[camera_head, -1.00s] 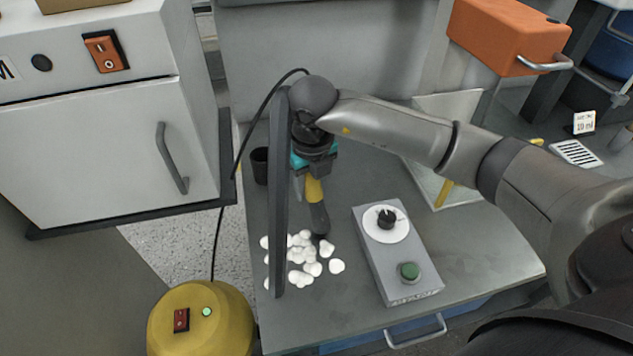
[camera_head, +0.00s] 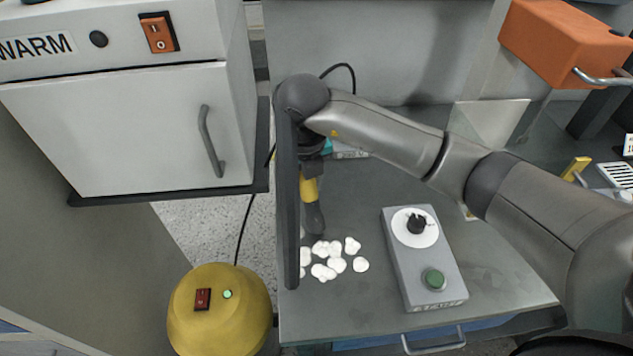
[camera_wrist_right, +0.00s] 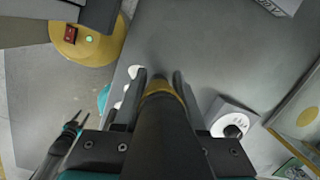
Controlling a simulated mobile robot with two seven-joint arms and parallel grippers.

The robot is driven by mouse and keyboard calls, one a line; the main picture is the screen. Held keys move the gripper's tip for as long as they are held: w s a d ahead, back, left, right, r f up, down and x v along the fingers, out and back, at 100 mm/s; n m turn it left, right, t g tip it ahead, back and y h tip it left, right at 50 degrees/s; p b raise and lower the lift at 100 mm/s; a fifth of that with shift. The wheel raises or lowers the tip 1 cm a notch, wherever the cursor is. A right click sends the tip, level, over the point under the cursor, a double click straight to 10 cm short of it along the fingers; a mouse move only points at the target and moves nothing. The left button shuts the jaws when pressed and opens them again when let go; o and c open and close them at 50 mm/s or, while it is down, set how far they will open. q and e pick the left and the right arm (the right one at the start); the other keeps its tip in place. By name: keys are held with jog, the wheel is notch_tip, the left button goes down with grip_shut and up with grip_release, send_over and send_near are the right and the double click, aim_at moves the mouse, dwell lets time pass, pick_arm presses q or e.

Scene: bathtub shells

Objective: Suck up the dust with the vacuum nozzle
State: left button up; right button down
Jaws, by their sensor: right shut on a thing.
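White clumps of dust (camera_head: 335,264) lie on the grey bench near its front left; some also show in the right wrist view (camera_wrist_right: 132,72). The vacuum nozzle (camera_head: 314,217), dark with a yellow collar, points down just behind the clumps. Whether its tip touches the bench I cannot tell. My right gripper (camera_head: 310,168) is shut on the nozzle, whose yellow collar (camera_wrist_right: 159,86) shows between the fingers in the wrist view. A long dark upright bar (camera_head: 287,205) hides the left side of the pile.
A grey control box (camera_head: 440,276) with a dial and green button stands right of the dust. A yellow vacuum body (camera_head: 222,312) with a lit green lamp stands left of the bench. A white cabinet (camera_head: 120,135) is at left, an orange box (camera_head: 560,45) at upper right.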

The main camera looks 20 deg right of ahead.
jog(key=shift+s+a+p, duration=0.95)
jog(key=shift+s+a, duration=0.75)
jog(key=shift+a, duration=1.15)
jog(key=shift+s+d+p, duration=0.15)
jog(key=shift+s+d, duration=0.05)
jog(key=shift+d, duration=0.65)
jog(key=shift+s+d+p, duration=0.1)
jog(key=shift+s+d, duration=0.05)
jog(key=shift+d, duration=0.75)
jog(key=shift+s+d+p, duration=0.15)
jog(key=shift+s+d, duration=0.05)
jog(key=shift+d, duration=0.65)
jog(key=shift+s+d+p, duration=0.9)
jog(key=shift+s+d, duration=2.15)
jog(key=shift+d, duration=0.3)
jog(key=shift+w+a+b, duration=0.8)
jog(key=shift+w+a, duration=0.75)
jog(key=shift+a, duration=5.2)
notch_tip(320, 180, up, 7)
jog(key=p, duration=0.5)
jog(key=shift+p, duration=0.3)
jog(key=shift+d, duration=0.1)
